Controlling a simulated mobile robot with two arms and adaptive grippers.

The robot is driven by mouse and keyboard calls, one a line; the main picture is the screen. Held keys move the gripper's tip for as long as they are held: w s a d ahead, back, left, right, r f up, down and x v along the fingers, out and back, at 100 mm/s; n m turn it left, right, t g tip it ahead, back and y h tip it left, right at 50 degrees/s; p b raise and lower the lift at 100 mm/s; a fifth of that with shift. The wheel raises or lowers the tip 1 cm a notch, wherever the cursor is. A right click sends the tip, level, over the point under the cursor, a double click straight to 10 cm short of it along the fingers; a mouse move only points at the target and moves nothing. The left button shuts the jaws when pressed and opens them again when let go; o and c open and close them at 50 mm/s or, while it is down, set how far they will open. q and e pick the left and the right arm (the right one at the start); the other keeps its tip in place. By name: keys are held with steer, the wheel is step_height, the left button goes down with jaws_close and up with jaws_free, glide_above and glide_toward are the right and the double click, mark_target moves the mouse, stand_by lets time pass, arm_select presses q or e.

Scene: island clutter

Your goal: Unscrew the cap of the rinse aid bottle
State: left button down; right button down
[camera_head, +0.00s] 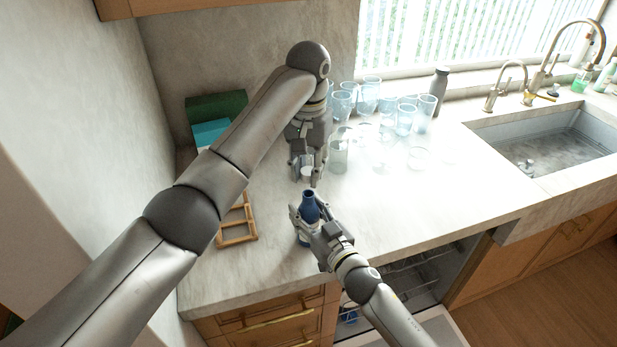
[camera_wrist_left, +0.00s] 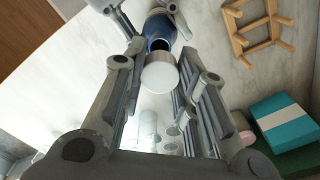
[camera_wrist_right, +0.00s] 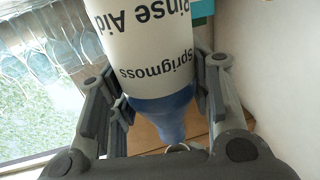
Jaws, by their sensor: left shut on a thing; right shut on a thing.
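The rinse aid bottle (camera_head: 309,207) stands on the counter, dark blue at the neck with a white label. The label reads "Sprigmoss Rinse Aid" upside down in the right wrist view (camera_wrist_right: 145,45). My right gripper (camera_head: 305,228) is shut around the bottle's body. My left gripper (camera_head: 306,178) is shut on the white cap (camera_head: 307,171) above and behind the bottle. In the left wrist view the cap (camera_wrist_left: 160,72) is between the fingers, apart from the bottle, whose dark open mouth (camera_wrist_left: 160,45) shows just beyond it.
Several clear glasses (camera_head: 405,118) and a grey bottle (camera_head: 440,88) stand to the right. A wooden rack (camera_head: 238,239) lies left of the bottle. Green and teal boxes (camera_head: 210,133) are by the wall. An open dishwasher (camera_head: 420,275) is below the counter.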

steer(key=c, duration=0.6)
jaws_free()
arm_select(q)
steer(key=shift+r, duration=0.1)
arm_select(e)
steer(key=v, duration=1.2)
